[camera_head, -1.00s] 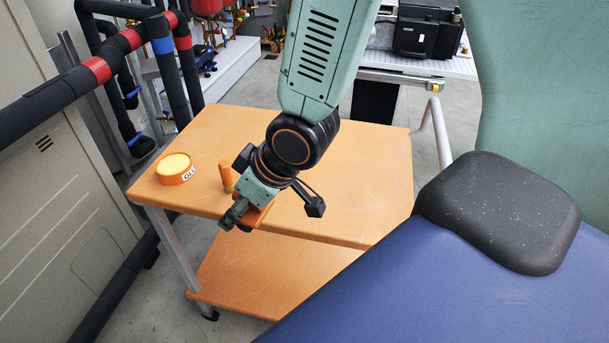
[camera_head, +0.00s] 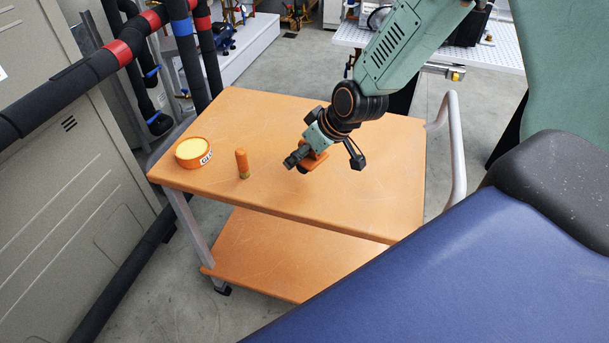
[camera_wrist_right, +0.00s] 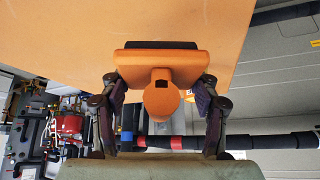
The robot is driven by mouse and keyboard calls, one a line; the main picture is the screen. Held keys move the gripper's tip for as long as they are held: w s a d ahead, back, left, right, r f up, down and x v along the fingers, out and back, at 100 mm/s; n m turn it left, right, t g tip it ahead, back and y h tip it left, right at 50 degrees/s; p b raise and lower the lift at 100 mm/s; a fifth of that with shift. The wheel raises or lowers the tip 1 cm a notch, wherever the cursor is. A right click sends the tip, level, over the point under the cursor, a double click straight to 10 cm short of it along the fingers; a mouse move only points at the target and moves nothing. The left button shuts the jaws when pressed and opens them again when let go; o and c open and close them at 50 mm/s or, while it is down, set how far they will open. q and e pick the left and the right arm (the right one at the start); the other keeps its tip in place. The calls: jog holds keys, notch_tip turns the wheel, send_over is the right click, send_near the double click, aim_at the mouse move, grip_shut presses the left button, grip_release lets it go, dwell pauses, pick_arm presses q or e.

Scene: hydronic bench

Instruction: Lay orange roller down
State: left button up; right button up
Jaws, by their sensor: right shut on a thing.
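The orange roller (camera_head: 312,159) is in my right gripper (camera_head: 320,156), above the middle of the orange table top in the head view. The right wrist view shows the roller (camera_wrist_right: 160,66) with a wide flat orange body, a dark strip along its far edge and a round orange end facing the camera. The fingers of my right gripper (camera_wrist_right: 160,95) are on either side of it. The gap between roller and table is hard to judge. My left gripper is not in view.
The orange cart's top (camera_head: 375,190) is mostly clear around the gripper. An upright orange cylinder with an olive base (camera_head: 242,163) and a round orange tub with a yellow top (camera_head: 193,152) stand to the left. Dark pipes (camera_head: 100,70) and a grey cabinet (camera_head: 70,190) are beyond the left edge.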

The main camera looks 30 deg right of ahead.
aim_at(303, 178)
jog(key=shift+a+f+b, duration=0.15)
jog(key=shift+f+b, duration=0.2)
jog(key=shift+f, duration=0.55)
notch_tip(303, 178, down, 3)
jog(key=shift+f+b, duration=0.1)
jog(key=shift+b, duration=0.7)
jog(key=shift+w, duration=0.1)
jog(key=shift+f, duration=0.1)
jog(key=o, duration=1.2)
